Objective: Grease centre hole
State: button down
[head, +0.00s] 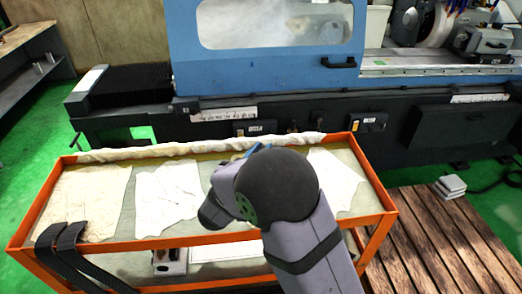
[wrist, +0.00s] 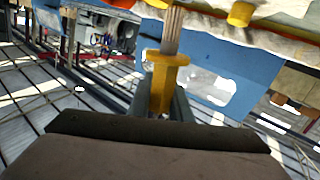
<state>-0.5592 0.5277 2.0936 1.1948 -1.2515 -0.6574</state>
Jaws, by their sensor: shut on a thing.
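In the wrist view my gripper (wrist: 163,98) is shut on a yellow-handled brush (wrist: 168,60), with brown bristle-like strands pointing to the top of the picture. The brush's lower end sits between the two dark fingers. In the head view my arm covers the gripper and the brush over the orange-framed cart (head: 151,243). The blue grinder (head: 270,82) stands behind the cart, and its door also shows in the wrist view (wrist: 262,62). I cannot make out a workpiece or a centre hole in either view.
White and beige cloths (head: 167,193) lie on the cart top, with a rolled cloth (head: 200,148) along its back edge. Black straps (head: 68,255) hang over its front left. A wooden pallet (head: 440,240) lies at the right. Other yellow parts (wrist: 240,14) show at the wrist view's top.

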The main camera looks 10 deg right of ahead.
jog(key=shift+f, duration=0.35)
jog(key=shift+s, duration=0.3)
dwell(0.6)
jog(key=shift+w, duration=0.15)
jog(key=shift+w, duration=0.45)
jog(key=shift+s, duration=0.1)
jog(key=shift+s, duration=0.5)
jog(key=shift+w, duration=0.15)
dwell(0.3)
jog(key=shift+w, duration=0.35)
